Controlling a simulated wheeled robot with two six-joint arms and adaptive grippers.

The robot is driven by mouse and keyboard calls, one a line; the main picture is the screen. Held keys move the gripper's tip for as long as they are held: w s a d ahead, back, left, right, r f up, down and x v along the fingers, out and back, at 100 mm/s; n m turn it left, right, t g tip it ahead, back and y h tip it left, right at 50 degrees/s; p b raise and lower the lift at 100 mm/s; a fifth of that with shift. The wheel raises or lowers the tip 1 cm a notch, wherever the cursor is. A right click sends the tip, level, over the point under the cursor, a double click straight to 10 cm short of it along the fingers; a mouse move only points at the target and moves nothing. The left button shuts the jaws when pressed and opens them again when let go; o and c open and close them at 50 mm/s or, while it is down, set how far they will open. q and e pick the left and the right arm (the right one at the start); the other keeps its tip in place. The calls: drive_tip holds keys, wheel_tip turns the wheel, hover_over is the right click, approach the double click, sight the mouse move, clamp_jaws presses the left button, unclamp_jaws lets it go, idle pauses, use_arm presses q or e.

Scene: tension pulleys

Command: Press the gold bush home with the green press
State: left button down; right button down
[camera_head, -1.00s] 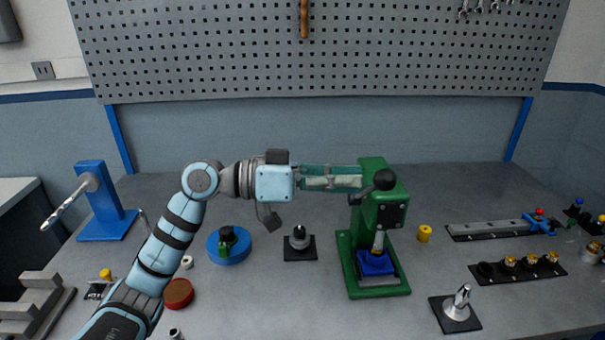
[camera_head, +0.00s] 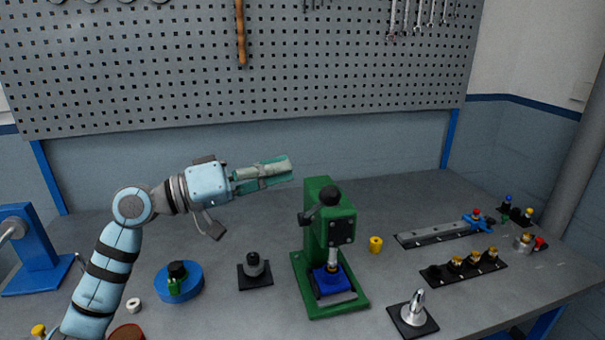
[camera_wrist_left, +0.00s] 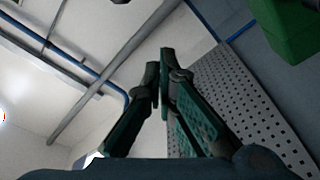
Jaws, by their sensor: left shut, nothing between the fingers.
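The green press (camera_head: 317,238) stands upright mid-table, with a dark lever and black knob (camera_head: 330,194) on its head. A blue block (camera_head: 331,282) sits on its base under the silver ram (camera_head: 332,256). A small gold spot shows at the ram's lower end; I cannot tell how deep the gold bush sits. My left gripper (camera_head: 291,166) is shut and empty, above and left of the press, apart from the knob. In the left wrist view its fingertips (camera_wrist_left: 160,60) are together, and a green part of the press (camera_wrist_left: 290,30) fills the upper right corner.
A yellow cylinder (camera_head: 376,244) stands right of the press. A silver post on a black plate (camera_head: 412,318) is at front right. A black rack (camera_head: 440,275) holds several gold-topped parts.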

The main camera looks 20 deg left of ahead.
use_arm(q)
drive_tip(key=p, duration=0.2)
hover_over(315, 210)
drive_tip(key=w+a, duration=0.1)
drive_tip(key=a, duration=0.1)
drive_tip(key=shift+s+d+f, duration=0.2)
drive_tip(key=shift+s+f, duration=0.4)
drive_tip(key=shift+s, duration=0.05)
drive_tip(key=shift+s+d+f, duration=0.15)
drive_tip(key=shift+s+f, duration=0.4)
drive_tip(key=shift+s, duration=0.05)
drive_tip(key=shift+w+d, duration=0.1)
